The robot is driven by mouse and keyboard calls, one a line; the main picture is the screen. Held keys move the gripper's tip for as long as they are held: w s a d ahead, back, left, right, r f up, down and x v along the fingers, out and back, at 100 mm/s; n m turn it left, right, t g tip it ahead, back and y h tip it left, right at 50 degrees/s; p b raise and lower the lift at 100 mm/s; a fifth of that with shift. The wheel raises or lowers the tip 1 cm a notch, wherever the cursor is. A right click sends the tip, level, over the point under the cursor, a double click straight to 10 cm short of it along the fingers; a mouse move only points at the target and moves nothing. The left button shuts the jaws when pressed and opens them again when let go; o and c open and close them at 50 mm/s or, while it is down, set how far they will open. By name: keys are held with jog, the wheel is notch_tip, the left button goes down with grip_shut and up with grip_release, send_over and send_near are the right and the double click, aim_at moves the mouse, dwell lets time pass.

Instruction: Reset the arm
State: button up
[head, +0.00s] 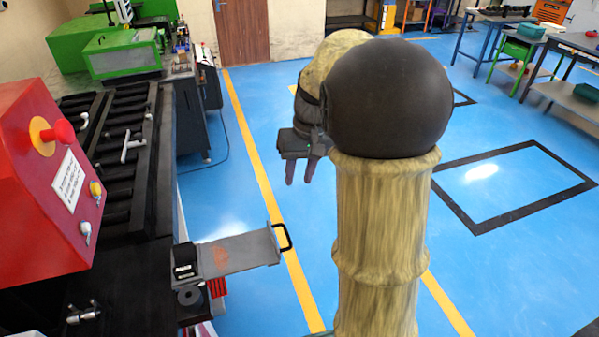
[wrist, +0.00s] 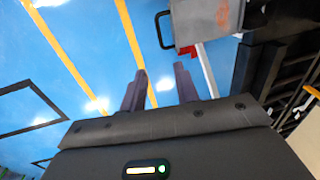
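My gripper (head: 299,181) hangs in the middle of the head view, in front of my covered arm, with its two dark fingers pointing down.
A red control box (head: 45,170) with a red button stands at the left on a black machine bed (head: 130,185). A grey plate (head: 238,252) with a black handle (head: 284,238) juts out below my gripper. The plate also shows in the wrist view (wrist: 190,22). Blue floor lies open right.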

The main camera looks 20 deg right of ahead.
jog(key=s+a+f+t+h, duration=0.2)
jog(key=s+a+f, duration=0.5)
jog(key=s+f, duration=0.3)
jog(key=shift+s+a+f+n, duration=0.3)
jog(key=shift+s+n, duration=0.1)
jog(key=shift+s, duration=0.3)
jog(key=shift+a, duration=0.1)
